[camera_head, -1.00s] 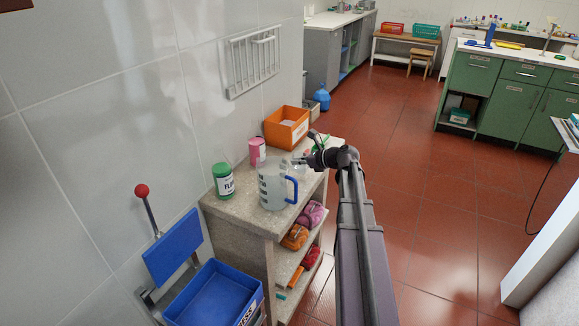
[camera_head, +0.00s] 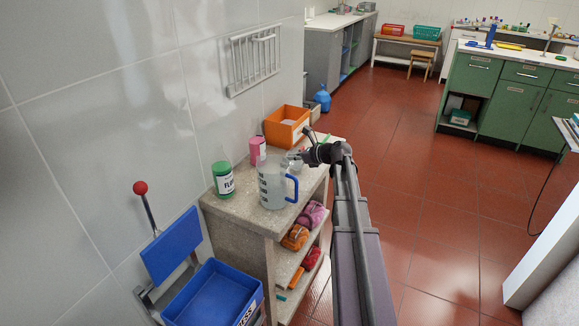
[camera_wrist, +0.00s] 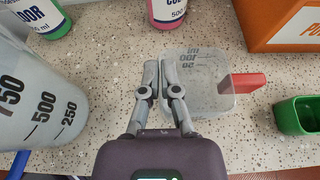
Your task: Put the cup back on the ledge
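A small clear cup with dark markings and a red handle (camera_wrist: 208,82) is over the speckled stone top in the wrist view. In the head view the small clear cup (camera_head: 296,166) is partly hidden behind the jug. My gripper (camera_wrist: 160,65) has its fingers almost together at the cup's left side, with the cup's wall seemingly between the tips. In the head view my gripper (camera_head: 300,157) is low over the stone top (camera_head: 245,215). I cannot tell whether the cup touches the stone.
A large jug with a blue handle (camera_head: 271,187) stands close to the left of my gripper. A green bottle (camera_head: 223,180), a pink bottle (camera_head: 258,150) and an orange bin (camera_head: 287,127) line the wall side. A small green container (camera_wrist: 300,115) is to the right.

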